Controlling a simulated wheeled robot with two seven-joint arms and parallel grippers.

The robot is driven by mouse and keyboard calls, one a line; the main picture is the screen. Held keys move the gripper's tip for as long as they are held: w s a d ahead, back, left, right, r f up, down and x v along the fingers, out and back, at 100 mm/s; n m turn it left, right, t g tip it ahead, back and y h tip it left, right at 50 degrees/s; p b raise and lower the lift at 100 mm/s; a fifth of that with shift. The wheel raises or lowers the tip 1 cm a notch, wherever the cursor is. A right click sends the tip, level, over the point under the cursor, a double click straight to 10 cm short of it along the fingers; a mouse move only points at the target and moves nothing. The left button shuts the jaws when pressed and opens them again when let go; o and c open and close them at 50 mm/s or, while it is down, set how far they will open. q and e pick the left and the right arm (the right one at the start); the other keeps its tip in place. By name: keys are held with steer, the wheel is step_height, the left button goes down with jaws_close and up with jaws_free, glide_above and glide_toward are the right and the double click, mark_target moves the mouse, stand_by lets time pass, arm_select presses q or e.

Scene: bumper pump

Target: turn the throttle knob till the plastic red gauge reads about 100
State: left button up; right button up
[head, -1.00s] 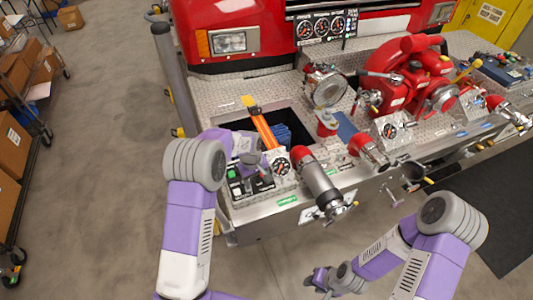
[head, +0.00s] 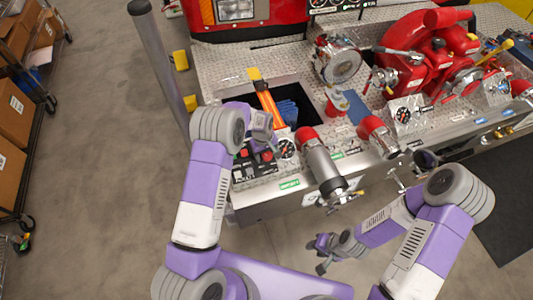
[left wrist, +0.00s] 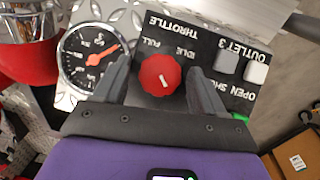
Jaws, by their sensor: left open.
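The red throttle knob (left wrist: 161,75) sits on a black panel (left wrist: 207,47) marked THROTTLE, FULL and IDLE, its white pointer line visible. My left gripper (left wrist: 160,84) is open, one finger on each side of the knob; contact cannot be told. The round black gauge (left wrist: 88,55) beside the panel has a red needle pointing toward the panel side; its numbers are too small to read. In the head view, my left gripper (head: 262,143) is over the panel, left of the gauge (head: 286,148). My right gripper (head: 322,254) hangs empty in front of the truck, fingers apart.
A red-capped outlet pipe (head: 320,163) stands right of the gauge. Other gauges (head: 403,114) and the red pump (head: 425,55) are further right. A shelf with boxes (head: 15,110) stands left.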

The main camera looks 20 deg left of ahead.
arm_select(q)
steer(key=c, duration=1.1)
steer(key=shift+o, duration=0.2)
steer(key=shift+w+d+f+m+g+y+b, duration=0.1)
steer(key=shift+w+f+m+g+y+b, duration=0.1)
steer(key=shift+m+g+y+b, duration=0.45)
steer(key=shift+m+y+b, duration=0.25)
steer(key=shift+m+b, duration=0.25)
steer(key=shift+m, duration=0.65)
steer(key=shift+s+r+m, duration=0.1)
steer(key=shift+r+m, duration=0.05)
steer(key=shift+m, duration=0.15)
steer(key=o, duration=1.1)
steer(key=shift+c, duration=0.2)
